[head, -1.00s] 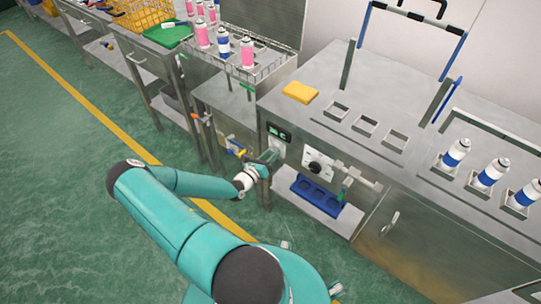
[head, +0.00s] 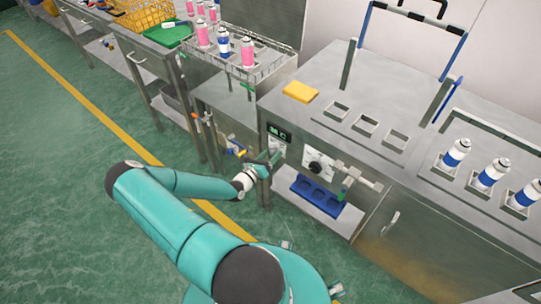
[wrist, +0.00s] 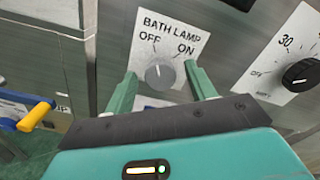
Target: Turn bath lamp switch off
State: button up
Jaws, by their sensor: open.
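The bath lamp switch is a round grey knob (wrist: 159,75) on a white plate (wrist: 176,31) marked BATH LAMP, OFF on the left and ON on the right. It sits on the upright steel front panel. Which mark the knob points to is hard to tell. My gripper (wrist: 161,69) is open, one green finger on each side of the knob. Gaps show between the fingers and the knob, so it is not clamped. In the head view my gripper (head: 274,158) is at the panel, just below the small display (head: 279,132), and partly hides the switch plate.
A black timer dial (wrist: 301,74) on its own white plate is right of the switch. A yellow-handled valve (wrist: 36,115) is low on the left. A blue rack (head: 318,195) lies on a shelf below the panel, near a green-handled valve (head: 347,186).

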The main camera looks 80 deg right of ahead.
jog(key=v, duration=1.3)
jog(key=shift+w+a, duration=0.15)
jog(key=shift+a, duration=0.1)
jog(key=w+a+r+m+t+y, duration=0.1)
jog(key=w+a+r+m+y, duration=0.4)
jog(key=w+a+r+m, duration=0.4)
jog(key=w+a+r+m+t+y, duration=0.1)
jog(key=w+a+r+m+y, duration=0.45)
jog(key=a+r, duration=0.6)
jog(key=s+a+r+m+t+y, duration=0.1)
jog(key=a+r+t, duration=0.4)
jog(key=a+r, duration=0.5)
jog(key=s+a+r+m+t+y, duration=0.2)
jog(key=a+r+m+t+y, duration=0.2)
jog(key=a+r, duration=0.6)
notch_tip(320, 180, up, 4)
jog(key=shift+s+a+r+t+y, duration=0.15)
jog(key=shift+s+t+y, duration=0.15)
jog(key=shift+t+y, duration=0.4)
